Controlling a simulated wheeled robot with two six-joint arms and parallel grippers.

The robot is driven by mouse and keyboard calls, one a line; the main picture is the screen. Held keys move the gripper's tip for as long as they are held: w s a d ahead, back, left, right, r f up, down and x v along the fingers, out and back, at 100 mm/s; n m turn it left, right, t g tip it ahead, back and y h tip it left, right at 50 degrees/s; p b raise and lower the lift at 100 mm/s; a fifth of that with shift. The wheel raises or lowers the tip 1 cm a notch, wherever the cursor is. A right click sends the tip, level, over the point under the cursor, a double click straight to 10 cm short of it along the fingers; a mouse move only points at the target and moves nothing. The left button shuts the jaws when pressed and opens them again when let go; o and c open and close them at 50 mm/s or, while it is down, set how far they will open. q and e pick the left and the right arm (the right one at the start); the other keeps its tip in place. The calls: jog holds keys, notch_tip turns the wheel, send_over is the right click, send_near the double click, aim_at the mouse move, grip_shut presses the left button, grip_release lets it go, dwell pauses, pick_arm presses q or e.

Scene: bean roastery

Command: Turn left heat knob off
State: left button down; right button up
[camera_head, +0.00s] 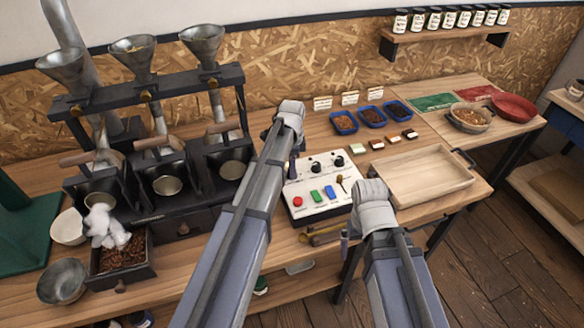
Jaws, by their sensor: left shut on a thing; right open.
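The white control panel (320,190) lies on the bench in the middle of the view. Two dark knobs show on it, a middle knob (316,167) and a right knob (339,161). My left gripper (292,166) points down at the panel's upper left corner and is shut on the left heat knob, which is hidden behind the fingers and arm. The knob's setting cannot be seen. My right gripper (352,230) is open and empty by the panel's lower right side, its fingers mostly hidden by my own arm.
The panel also has a red button (297,201), a green switch (315,195), a blue switch (329,191) and a small lever (343,182). A wooden tray (415,203) lies to the right. The roaster (150,215) with funnels stands left.

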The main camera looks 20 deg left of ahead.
pick_arm(q)
jog(key=shift+n, duration=0.3)
jog(key=n, duration=1.1)
jog(key=shift+n, duration=0.3)
dwell(0.4)
jog(key=shift+c, duration=2.2)
grip_release()
jog(key=shift+r, duration=0.1)
